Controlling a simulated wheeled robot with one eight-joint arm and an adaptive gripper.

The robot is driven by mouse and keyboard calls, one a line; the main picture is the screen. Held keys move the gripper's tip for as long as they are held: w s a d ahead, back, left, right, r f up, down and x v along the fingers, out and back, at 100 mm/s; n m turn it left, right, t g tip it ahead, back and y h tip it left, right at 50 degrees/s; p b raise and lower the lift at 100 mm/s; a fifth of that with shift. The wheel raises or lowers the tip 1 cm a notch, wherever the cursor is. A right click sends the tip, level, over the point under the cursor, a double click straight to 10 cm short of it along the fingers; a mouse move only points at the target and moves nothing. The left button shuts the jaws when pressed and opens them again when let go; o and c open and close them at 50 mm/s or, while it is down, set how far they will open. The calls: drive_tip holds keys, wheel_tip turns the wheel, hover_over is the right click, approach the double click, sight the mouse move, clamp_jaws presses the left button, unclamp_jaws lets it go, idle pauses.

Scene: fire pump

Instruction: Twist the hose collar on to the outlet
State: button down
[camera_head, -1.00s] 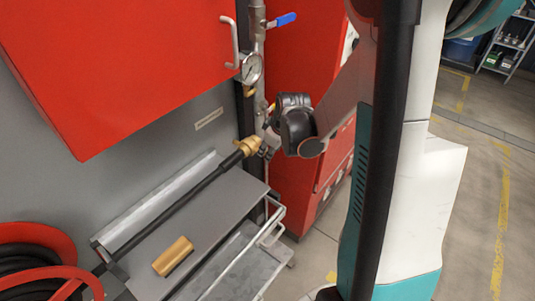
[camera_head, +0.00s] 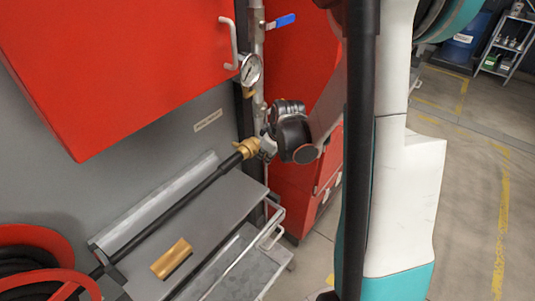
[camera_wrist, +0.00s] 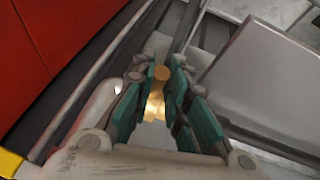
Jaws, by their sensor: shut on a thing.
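The brass hose collar (camera_head: 246,148) sits at the upper end of a black hose (camera_head: 185,195) that slants up along the grey shelf. My gripper (camera_head: 261,147) reaches in from the right and is shut on the collar. In the wrist view, the green-padded fingers of my gripper (camera_wrist: 164,72) stand on both sides of the brass collar (camera_wrist: 161,74). The outlet cannot be made out apart from the collar and my gripper, so I cannot tell how far the two are engaged.
A vertical pipe with a pressure gauge (camera_head: 251,70) and a blue-handled valve (camera_head: 281,21) rises just above the collar. A brass block (camera_head: 172,258) lies on the grey shelf (camera_head: 215,205). A red cabinet (camera_head: 120,60) overhangs the left. A red hose reel (camera_head: 35,245) stands lower left.

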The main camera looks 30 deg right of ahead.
drive_tip(key=shift+w+a+r+g+p, duration=0.2)
drive_tip(key=shift+r+g+p, duration=0.2)
drive_tip(key=shift+r+g, duration=0.2)
drive_tip(key=shift+w+r+g+h, duration=0.35)
drive_tip(key=shift+r+g+h, duration=0.15)
drive_tip(key=shift+g, duration=0.4)
drive_tip(key=c, duration=1.6)
unclamp_jaws()
drive_tip(key=shift+o, duration=0.2)
drive_tip(key=v, duration=1.2)
